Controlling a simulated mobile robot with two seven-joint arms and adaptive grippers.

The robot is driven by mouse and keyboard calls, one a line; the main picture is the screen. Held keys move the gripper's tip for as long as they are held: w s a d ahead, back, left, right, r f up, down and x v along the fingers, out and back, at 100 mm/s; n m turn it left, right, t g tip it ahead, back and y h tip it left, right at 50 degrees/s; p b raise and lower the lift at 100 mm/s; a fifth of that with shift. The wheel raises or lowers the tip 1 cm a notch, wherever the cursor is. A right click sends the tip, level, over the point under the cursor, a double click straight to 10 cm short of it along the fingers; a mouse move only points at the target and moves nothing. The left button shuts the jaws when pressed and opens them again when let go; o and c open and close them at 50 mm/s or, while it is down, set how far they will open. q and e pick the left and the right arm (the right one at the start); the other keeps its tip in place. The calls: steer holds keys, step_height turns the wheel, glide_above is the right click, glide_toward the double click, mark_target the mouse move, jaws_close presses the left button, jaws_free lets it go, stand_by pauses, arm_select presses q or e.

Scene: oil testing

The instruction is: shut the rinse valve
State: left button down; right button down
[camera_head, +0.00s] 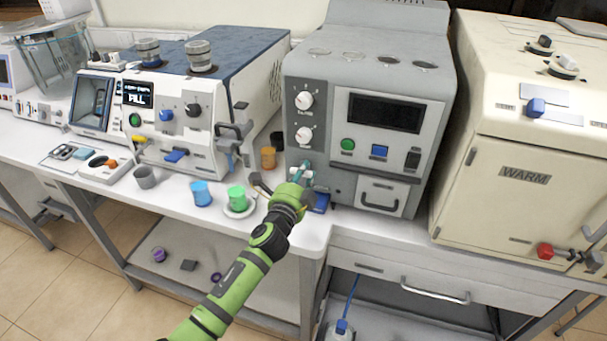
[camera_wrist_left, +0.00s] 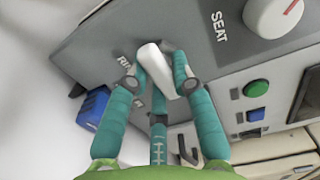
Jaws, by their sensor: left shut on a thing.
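The rinse valve (camera_wrist_left: 153,60) has a white lever handle on the sloping grey panel, beside a partly hidden label that starts with "RI". In the left wrist view the lever lies tilted. My left gripper (camera_wrist_left: 158,76) is shut on it, with teal fingers on both sides. In the head view my left gripper (camera_head: 302,174) is at the lower left front of the grey machine (camera_head: 365,60). There the fingers and wrist hide much of the valve. My right gripper is not in view.
A blue part (camera_wrist_left: 92,107) sits just left of the fingers. The "SEAT" knob (camera_wrist_left: 273,15) is at the upper right. Green (camera_head: 238,198), blue (camera_head: 202,193) and amber (camera_head: 268,158) cups stand left of my wrist. A cream "WARM" cabinet (camera_head: 520,205) stands at the right.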

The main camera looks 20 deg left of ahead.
arm_select(q)
steer(key=c, duration=1)
jaws_free()
steer(key=shift+c, duration=0.2)
steer(key=s, duration=1.2)
steer(key=shift+a, duration=0.25)
